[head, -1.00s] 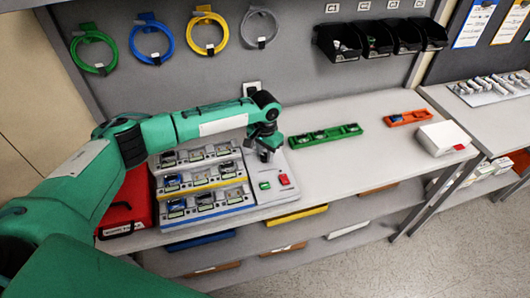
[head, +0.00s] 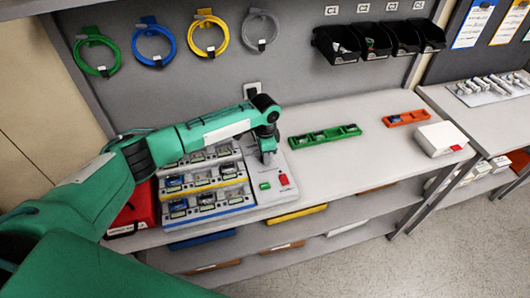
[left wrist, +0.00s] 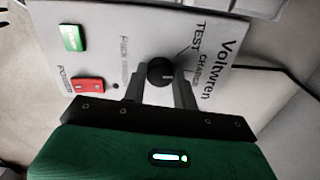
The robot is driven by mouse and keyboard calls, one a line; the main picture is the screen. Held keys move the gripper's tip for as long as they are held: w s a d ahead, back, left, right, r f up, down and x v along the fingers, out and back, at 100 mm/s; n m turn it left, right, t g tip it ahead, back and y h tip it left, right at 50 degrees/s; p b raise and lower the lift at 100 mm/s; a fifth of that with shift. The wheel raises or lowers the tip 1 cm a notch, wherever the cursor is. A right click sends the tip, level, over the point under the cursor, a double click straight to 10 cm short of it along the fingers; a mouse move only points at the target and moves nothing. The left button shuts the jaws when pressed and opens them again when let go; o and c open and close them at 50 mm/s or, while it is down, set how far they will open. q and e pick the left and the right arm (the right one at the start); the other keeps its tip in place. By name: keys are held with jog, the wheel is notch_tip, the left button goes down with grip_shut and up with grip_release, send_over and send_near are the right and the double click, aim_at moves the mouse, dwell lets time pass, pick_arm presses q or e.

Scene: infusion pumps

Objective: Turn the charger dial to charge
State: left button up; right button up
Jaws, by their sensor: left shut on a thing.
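The charger panel (left wrist: 110,25) is light grey and marked "Voltwren", "TEST" and "CHARGE" in the left wrist view. Its round black dial (left wrist: 160,71) sits between the fingers of my left gripper (left wrist: 160,88), which is shut on it. The dial's white mark shows on its face, but I cannot tell exactly which label it points to. In the head view my left gripper (head: 268,157) reaches down onto the charger (head: 284,200) and hides the dial. My right gripper is not in view.
The panel has a green button (left wrist: 74,38) and a red switch (left wrist: 87,85). Racks of battery modules (head: 205,200) stand left of the panel, beside a red case (head: 130,215). A green tray (head: 325,135) lies to the right, with clear bench around it.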

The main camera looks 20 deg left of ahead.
pick_arm(q)
jog(key=shift+m, duration=0.6)
jog(key=o, duration=1)
jog(key=shift+c, duration=0.2)
jog(key=shift+r, duration=0.1)
jog(key=shift+r, duration=0.3)
notch_tip(320, 180, up, 13)
jog(key=b, duration=0.4)
